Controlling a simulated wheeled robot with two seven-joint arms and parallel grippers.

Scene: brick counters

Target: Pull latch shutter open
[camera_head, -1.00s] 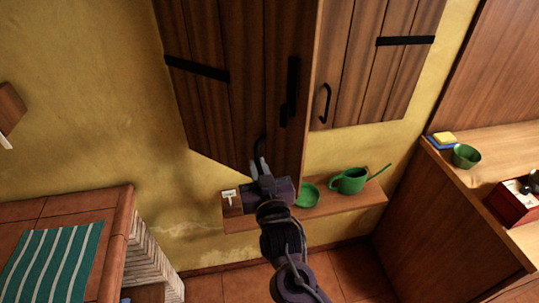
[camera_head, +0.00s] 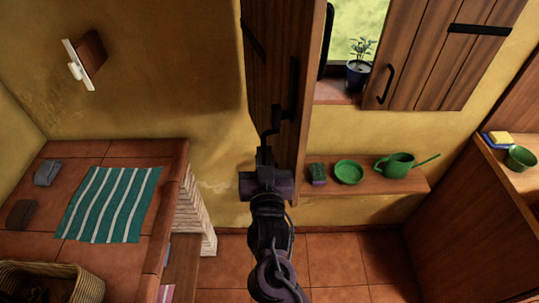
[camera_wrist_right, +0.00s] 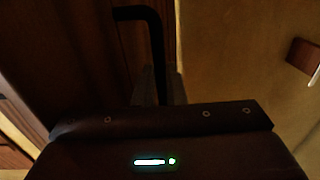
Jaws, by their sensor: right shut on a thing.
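The left shutter (camera_head: 268,75) is a dark wooden panel standing swung out from the wall, seen nearly edge-on. A black handle (camera_head: 277,118) is low on it and also shows in the right wrist view (camera_wrist_right: 155,45). My right gripper (camera_head: 265,157) is shut on this handle; its fingers show around the handle's lower part in the wrist view. The right shutter (camera_head: 440,50) has its own black handle (camera_head: 386,83) and lies beside the window opening (camera_head: 360,28). My left gripper is not in view.
A potted plant (camera_head: 358,75) stands in the window opening. A tiled counter (camera_head: 90,151) is at left, a wooden counter (camera_head: 470,200) at right.

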